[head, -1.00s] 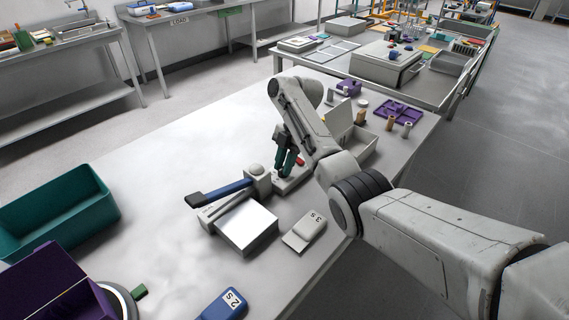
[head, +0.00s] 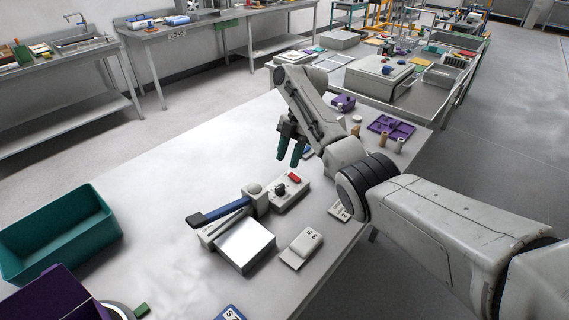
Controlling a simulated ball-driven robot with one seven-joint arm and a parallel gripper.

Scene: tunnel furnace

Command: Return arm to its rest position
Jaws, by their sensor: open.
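My gripper (head: 290,152) has green fingers and hangs from my arm over the middle of the near table (head: 160,210). It points down, open and with nothing visible between its fingers. It is above and behind a grey control box (head: 288,192) with a red button and a black knob. My arm reaches in from the right and hides part of the table's right side.
A device with a blue lever (head: 218,206) and a pale block stands below the control box. A teal bin (head: 60,235) and a purple bin (head: 55,298) are at the left. A purple tray (head: 390,128) lies at the far right. The table's left middle is clear.

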